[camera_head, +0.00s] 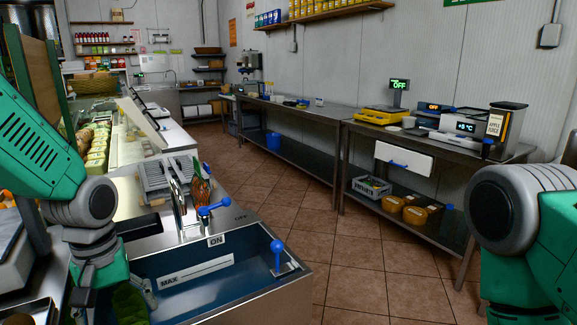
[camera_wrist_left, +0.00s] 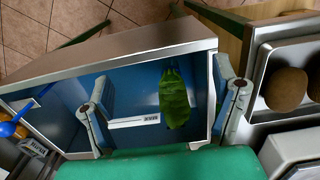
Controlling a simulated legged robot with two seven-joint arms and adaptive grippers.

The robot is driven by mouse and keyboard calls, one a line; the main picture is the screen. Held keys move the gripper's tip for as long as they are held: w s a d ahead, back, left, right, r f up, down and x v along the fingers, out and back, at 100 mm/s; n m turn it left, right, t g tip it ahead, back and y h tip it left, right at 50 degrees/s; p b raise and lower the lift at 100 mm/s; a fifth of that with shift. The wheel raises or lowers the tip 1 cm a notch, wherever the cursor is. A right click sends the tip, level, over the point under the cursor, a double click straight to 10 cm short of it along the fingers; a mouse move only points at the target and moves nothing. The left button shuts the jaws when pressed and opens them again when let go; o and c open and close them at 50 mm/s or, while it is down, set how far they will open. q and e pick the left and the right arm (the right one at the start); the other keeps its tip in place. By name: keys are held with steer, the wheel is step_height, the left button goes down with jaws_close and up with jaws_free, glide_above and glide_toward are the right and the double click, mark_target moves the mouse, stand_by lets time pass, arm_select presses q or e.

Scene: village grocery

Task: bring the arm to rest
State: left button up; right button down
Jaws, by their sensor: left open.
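My left arm comes in from the left in the head view. Its gripper (camera_head: 112,292) hangs over the near left part of the blue basin (camera_head: 222,273). In the left wrist view the gripper's two fingers (camera_wrist_left: 160,104) stand wide apart with nothing between them in their grip. Below them a green leafy thing (camera_wrist_left: 174,98) lies in the basin; part of it shows in the head view (camera_head: 130,304). My right arm shows at the right edge of the head view, but its gripper is out of sight.
A tray with round brown items (camera_wrist_left: 285,88) lies beside the basin. A long steel table (camera_head: 330,116) with a yellow scale (camera_head: 384,115) runs along the wall. Tiled floor (camera_head: 290,195) lies clear between.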

arm_select(q)
steer(key=s+f+m+t, duration=0.1)
steer(key=s+f+m, duration=0.6)
steer(key=s+f, duration=1.6)
step_height(320, 180, down, 3)
steer(key=shift+s+d, duration=0.15)
steer(key=shift+s, duration=0.15)
